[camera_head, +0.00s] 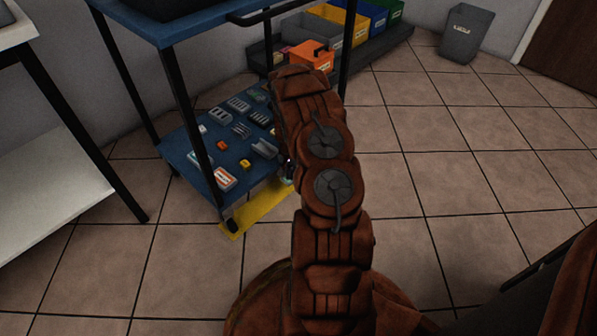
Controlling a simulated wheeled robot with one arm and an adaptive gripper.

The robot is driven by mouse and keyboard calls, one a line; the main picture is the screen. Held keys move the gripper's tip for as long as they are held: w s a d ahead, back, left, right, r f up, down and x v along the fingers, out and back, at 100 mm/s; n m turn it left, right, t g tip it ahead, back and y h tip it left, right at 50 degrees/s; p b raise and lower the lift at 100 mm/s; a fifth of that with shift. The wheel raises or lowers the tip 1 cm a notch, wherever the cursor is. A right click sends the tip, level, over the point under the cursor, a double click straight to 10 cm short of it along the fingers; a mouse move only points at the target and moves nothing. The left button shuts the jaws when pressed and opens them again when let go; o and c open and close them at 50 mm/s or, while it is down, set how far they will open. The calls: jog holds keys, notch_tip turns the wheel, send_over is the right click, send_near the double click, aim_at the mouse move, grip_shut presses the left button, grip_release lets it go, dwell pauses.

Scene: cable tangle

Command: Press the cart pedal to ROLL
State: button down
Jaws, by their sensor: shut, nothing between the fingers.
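The cart (190,145) is blue with dark legs and stands left of centre. A yellow bar (258,208), which looks like its pedal, runs low along the cart's near edge, close to the floor. No ROLL marking is readable on it. My gripper (287,172) shows only as a small dark part beside my arm, at the right end of the lower shelf and near the bar's right end. It is shut and empty. My arm hides most of it, and I cannot tell whether it touches the bar.
The lower shelf holds several small grey, orange and white parts. An orange bin (311,56) and several coloured bins stand behind. A white table (45,190) is at left, a grey waste bin (467,33) at the back right. The tiled floor (450,190) at right is clear.

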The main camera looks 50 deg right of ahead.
jog(key=shift+f, duration=0.4)
jog(key=shift+r, duration=0.1)
dwell(0.3)
jog(key=shift+r+p, duration=1.4)
jog(key=shift+r, duration=2)
